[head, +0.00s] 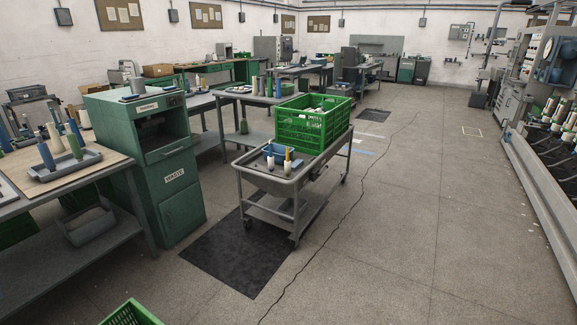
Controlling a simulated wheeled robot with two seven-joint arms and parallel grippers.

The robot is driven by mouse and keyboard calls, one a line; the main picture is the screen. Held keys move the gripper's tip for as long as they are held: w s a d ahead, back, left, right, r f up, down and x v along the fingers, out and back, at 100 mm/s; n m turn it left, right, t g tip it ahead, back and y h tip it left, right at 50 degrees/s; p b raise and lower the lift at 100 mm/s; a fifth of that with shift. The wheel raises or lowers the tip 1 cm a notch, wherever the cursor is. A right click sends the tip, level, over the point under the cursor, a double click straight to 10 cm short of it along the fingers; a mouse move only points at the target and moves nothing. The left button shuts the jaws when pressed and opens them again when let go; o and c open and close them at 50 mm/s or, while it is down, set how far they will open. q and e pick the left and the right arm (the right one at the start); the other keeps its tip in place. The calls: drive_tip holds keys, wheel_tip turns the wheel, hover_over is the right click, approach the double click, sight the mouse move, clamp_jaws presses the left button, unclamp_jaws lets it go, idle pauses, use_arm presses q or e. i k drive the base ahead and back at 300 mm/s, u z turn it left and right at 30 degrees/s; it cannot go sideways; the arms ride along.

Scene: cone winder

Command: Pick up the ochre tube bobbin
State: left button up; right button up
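A slim ochre tube bobbin (287,155) stands upright on the front part of the grey metal cart (247,171), in the middle of the head view. It is small and far off. A low blue bin (275,150) is right by it; I cannot tell whether they touch. Small white pieces stand close to its foot. Neither of my grippers shows in the head view.
A large green crate (310,136) fills the cart's far half. A green waste cabinet (169,182) and a table with a bobbin tray (66,166) stand left. A dark mat (229,258) lies before the cart. Open floor (400,230) stretches right, towards a machine.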

sight(287, 162)
drive_tip(key=z, duration=0.35)
drive_tip(key=i, duration=1.2)
drive_tip(key=z, duration=0.5)
drive_tip(key=i, duration=2.25)
drive_tip(key=u, duration=0.7)
drive_tip(key=i, duration=0.75)
drive_tip(key=u, duration=0.3)
